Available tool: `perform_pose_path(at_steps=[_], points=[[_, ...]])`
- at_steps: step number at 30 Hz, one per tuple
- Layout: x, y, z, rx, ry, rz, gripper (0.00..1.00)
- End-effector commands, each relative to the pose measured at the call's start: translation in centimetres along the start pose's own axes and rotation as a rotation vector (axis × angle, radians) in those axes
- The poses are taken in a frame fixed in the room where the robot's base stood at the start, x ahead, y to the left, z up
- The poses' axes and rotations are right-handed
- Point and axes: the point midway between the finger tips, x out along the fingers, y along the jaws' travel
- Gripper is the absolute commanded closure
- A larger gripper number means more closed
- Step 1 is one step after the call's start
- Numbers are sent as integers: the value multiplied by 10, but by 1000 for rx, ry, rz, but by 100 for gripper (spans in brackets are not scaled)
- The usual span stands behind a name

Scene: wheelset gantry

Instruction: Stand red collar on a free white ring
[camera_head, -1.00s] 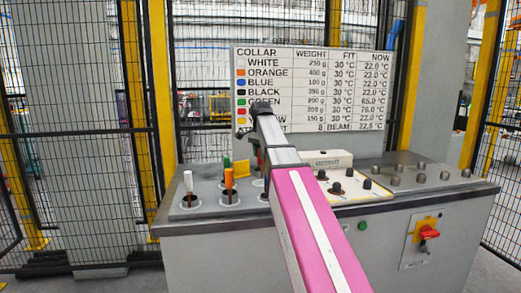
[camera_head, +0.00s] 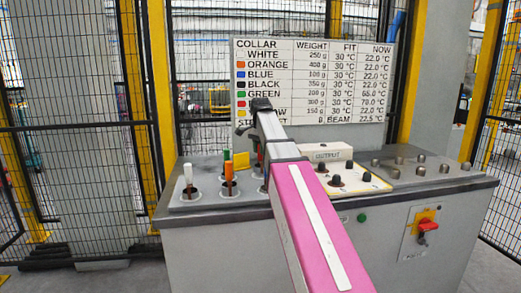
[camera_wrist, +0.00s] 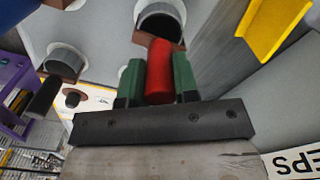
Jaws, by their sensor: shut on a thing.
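The red collar (camera_wrist: 159,72) is held between the green fingertips of my gripper (camera_wrist: 158,80) in the wrist view. Its far end lies near a white ring (camera_wrist: 140,12) with a dark opening; I cannot tell whether they touch. A second white ring (camera_wrist: 68,48) shows to the left in that view, with a dark centre. In the head view, a white collar (camera_head: 188,174) and an orange collar (camera_head: 229,172) stand in ringed places on the console's left part. A green collar (camera_head: 227,156) stands behind them. My arm mostly hides the gripper there.
The grey console (camera_head: 240,241) carries a control panel with black knobs (camera_head: 336,180) and metal studs (camera_head: 421,170) to the right. A yellow plate (camera_head: 241,160) stands near the collars, also in the wrist view (camera_wrist: 275,25). A collar table board (camera_head: 315,80) stands behind, before mesh fencing.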

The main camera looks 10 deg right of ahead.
Motion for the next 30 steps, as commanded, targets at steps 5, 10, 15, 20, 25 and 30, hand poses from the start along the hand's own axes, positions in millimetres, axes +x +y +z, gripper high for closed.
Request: perform_pose_path(at_steps=[5, 10, 15, 20, 25, 30], points=[[3, 0, 0, 0, 0, 0, 100], [7, 0, 0, 0, 0, -1, 100], [10, 0, 0, 0, 0, -1, 100], [13, 0, 0, 0, 1, -1, 100], [16, 0, 0, 0, 1, -1, 100], [15, 0, 0, 0, 1, -1, 69]])
